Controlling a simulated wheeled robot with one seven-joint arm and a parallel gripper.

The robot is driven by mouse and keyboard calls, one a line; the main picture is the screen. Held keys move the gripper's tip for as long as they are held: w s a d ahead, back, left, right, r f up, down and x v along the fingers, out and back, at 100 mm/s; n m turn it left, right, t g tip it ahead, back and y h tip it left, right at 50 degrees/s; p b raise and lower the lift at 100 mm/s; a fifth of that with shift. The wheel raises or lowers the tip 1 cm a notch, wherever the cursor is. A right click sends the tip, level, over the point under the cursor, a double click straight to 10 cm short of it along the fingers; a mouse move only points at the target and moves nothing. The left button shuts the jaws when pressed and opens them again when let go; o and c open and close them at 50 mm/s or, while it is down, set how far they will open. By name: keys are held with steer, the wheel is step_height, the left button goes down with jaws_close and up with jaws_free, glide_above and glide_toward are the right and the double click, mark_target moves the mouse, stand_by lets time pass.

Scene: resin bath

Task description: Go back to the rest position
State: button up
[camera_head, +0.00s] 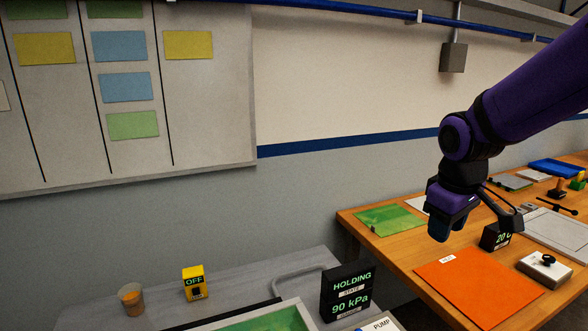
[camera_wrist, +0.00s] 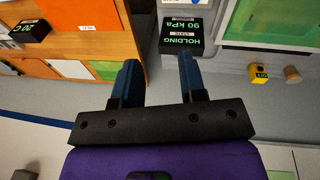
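My purple arm (camera_head: 530,85) reaches in from the upper right in the head view. My gripper (camera_head: 447,218) hangs in the air above the wooden bench's left part, pointing down. In the wrist view my gripper (camera_wrist: 158,62) shows two blue fingers set well apart, with nothing between them. The gap looks onto the floor and grey wall between the bench and the grey table. The gripper touches nothing that I can see.
The wooden bench (camera_head: 390,250) holds an orange sheet (camera_head: 478,285), a green sheet (camera_head: 391,220), a "20 C" display (camera_head: 495,237) and a knob box (camera_head: 545,268). The grey table (camera_head: 160,312) holds a "HOLDING 90 kPa" display (camera_head: 346,290), a yellow "OFF" box (camera_head: 195,283) and a cup (camera_head: 131,299).

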steer(key=s+d+r+m+t, duration=0.1)
steer(key=s+r+m, duration=0.2)
steer(key=s, duration=0.5)
steer(key=s+d+r+m+t, duration=0.1)
steer(key=s+r+m+t, duration=0.1)
steer(key=s+r, duration=0.3)
steer(key=s+m, duration=0.1)
steer(key=s, duration=0.3)
steer(key=shift+s+d+r+y, duration=0.15)
steer(key=shift+d+r+y, duration=0.05)
steer(key=shift+r+y, duration=0.2)
stand_by(0.9)
